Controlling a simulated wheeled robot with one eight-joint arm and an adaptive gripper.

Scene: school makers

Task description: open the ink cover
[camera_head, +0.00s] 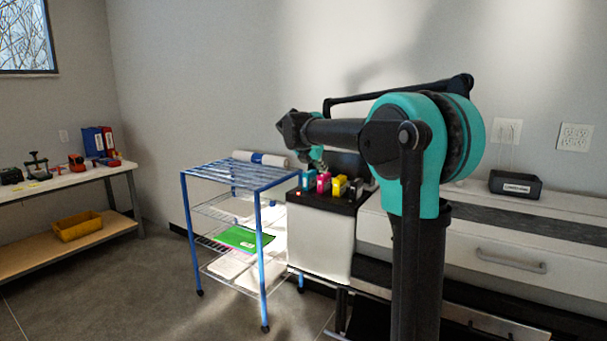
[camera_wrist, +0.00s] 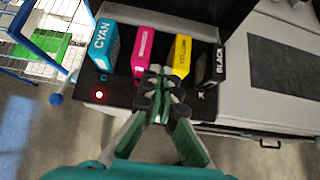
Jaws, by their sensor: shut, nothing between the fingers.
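A printer (camera_head: 318,245) with a white body and black top stands in the middle of the head view. Ink cartridges sit in a row on its top: cyan (camera_wrist: 104,44), magenta (camera_wrist: 143,52), yellow (camera_wrist: 180,57) and black (camera_wrist: 217,66). A dark panel (camera_wrist: 205,14) rises behind the cartridges in the wrist view; I cannot tell whether it is the ink cover. My gripper (camera_wrist: 162,72) is shut and empty, its tips over the front of the row between magenta and yellow. In the head view it is small and partly hidden behind my arm.
A blue wire cart (camera_head: 264,260) stands close to the printer's left. A white cabinet (camera_head: 575,265) extends to the right, with a black box (camera_head: 515,185) on top. A workbench (camera_head: 80,177) stands at the far left. Open floor lies between bench and cart.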

